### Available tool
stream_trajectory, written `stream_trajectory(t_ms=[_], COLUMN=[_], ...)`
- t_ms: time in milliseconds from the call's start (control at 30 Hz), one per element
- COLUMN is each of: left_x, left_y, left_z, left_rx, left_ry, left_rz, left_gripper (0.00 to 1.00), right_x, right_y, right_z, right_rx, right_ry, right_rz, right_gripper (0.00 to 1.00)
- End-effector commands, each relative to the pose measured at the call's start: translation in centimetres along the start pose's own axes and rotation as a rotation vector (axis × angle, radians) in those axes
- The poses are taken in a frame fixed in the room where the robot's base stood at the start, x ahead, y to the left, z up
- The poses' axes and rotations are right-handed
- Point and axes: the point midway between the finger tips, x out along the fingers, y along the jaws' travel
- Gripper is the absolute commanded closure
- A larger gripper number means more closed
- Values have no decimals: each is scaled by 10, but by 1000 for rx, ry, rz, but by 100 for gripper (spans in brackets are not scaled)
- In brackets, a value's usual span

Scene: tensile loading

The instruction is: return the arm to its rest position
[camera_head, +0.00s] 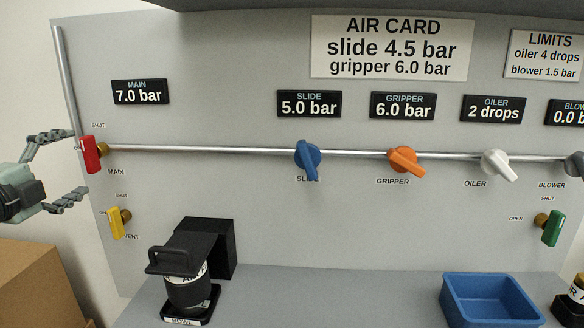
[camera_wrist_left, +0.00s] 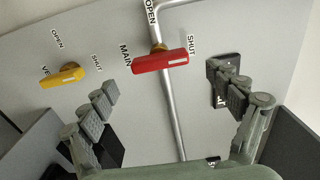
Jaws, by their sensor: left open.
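My left gripper (camera_head: 72,168) is at the left edge of the head view, open and empty, with its fingers pointing at the panel. Its fingers also show in the left wrist view (camera_wrist_left: 172,102), spread wide apart. The red MAIN valve handle (camera_head: 91,154) is just beyond the fingertips in the head view; in the left wrist view the red handle (camera_wrist_left: 160,62) lies ahead, between the fingers and clear of both. In the head view this handle stands roughly upright. My right gripper is in neither view.
The grey panel carries a yellow vent handle (camera_head: 116,223), a blue slide knob (camera_head: 307,158), an orange gripper knob (camera_head: 405,160), a white oiler knob (camera_head: 498,164) and a green handle (camera_head: 551,228). A black bowl unit (camera_head: 190,290) and blue bin (camera_head: 490,300) stand below. A cardboard box (camera_head: 38,285) is lower left.

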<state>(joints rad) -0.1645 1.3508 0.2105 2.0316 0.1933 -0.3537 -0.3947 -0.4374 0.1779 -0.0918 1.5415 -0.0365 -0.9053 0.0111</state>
Motion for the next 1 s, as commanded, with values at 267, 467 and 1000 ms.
stream_trajectory(t_ms=[267, 467, 1000], left_x=[-17, -34, -52], left_y=[3, 2, -1], left_z=[-1, 0, 0], left_rx=[-2, -3, 3], left_ry=[1, 1, 2], left_rz=[5, 4, -2], left_gripper=[10, 10, 10], right_x=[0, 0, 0], right_y=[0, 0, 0], right_z=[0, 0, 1], right_rx=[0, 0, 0], right_ry=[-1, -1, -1], right_rz=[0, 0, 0], right_gripper=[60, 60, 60])
